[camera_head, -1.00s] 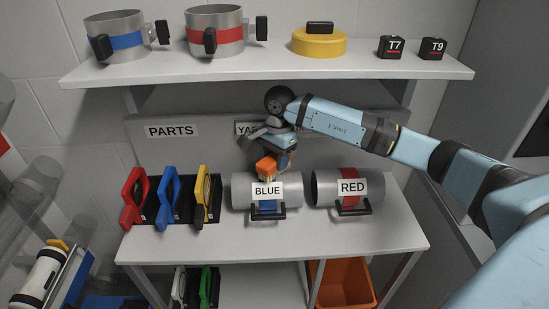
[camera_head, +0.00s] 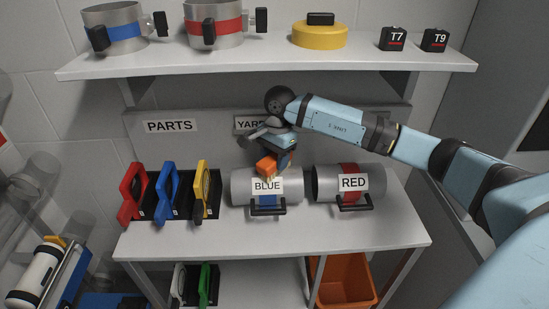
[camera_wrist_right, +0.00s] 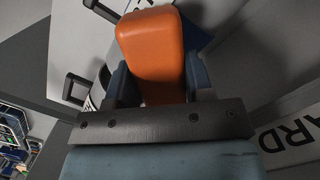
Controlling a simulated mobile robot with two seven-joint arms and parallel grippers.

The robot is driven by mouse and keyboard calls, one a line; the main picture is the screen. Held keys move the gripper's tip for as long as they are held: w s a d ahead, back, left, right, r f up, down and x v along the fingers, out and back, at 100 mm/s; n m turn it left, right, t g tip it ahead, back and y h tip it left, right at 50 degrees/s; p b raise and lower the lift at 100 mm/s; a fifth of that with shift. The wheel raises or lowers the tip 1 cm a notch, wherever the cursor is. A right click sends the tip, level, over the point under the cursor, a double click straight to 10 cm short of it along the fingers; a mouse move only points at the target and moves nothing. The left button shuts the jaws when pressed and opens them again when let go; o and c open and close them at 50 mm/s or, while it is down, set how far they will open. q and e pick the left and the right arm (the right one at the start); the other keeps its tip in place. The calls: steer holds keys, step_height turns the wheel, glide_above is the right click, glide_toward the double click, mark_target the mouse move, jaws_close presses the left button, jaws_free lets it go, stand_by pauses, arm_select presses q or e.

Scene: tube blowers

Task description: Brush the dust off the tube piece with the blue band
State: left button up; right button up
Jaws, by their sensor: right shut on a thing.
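The tube piece with the blue band (camera_head: 240,188) lies on its side on the middle table, a "BLUE" label (camera_head: 267,185) and a black handle on its front. My right gripper (camera_head: 276,160) is above the tube. It is shut on an orange block-like thing (camera_head: 266,166), likely the brush, which also fills the middle of the right wrist view (camera_wrist_right: 152,50). The brush's lower end is just above or at the top of the tube; I cannot tell if it touches. No dust can be made out. My left gripper is not in view.
A tube piece with a red band (camera_head: 322,184) lies close on the right. Red, blue and yellow ring parts (camera_head: 168,193) stand in a black rack on the left. A shelf (camera_head: 270,65) overhangs above with more parts. The table front (camera_head: 330,233) is clear.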

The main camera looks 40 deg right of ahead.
mark_target(273, 157)
steer(key=shift+s+d+r+b, duration=0.15)
steer(key=shift+s+d, duration=0.2)
steer(key=shift+d, duration=0.25)
steer(key=shift+s+d+f+b, duration=0.1)
steer(key=shift+s+d, duration=0.3)
steer(key=shift+d, duration=0.15)
steer(key=shift+s+d+r+b, duration=0.15)
steer(key=shift+s+d, duration=0.2)
steer(key=shift+d, duration=0.25)
steer(key=shift+s+f+b, duration=0.1)
steer(key=shift+f+b, duration=0.2)
steer(key=shift+b, duration=0.75)
steer(key=shift+a, duration=0.15)
steer(key=shift+w+a+b, duration=0.15)
steer(key=shift+w+a, duration=0.45)
steer(key=shift+a, duration=0.25)
steer(key=shift+w+a+b, duration=0.15)
steer(key=shift+w+a, duration=0.45)
steer(key=shift+a, duration=0.2)
steer(key=shift+r+p, duration=1.5)
steer(key=shift+r, duration=1.65)
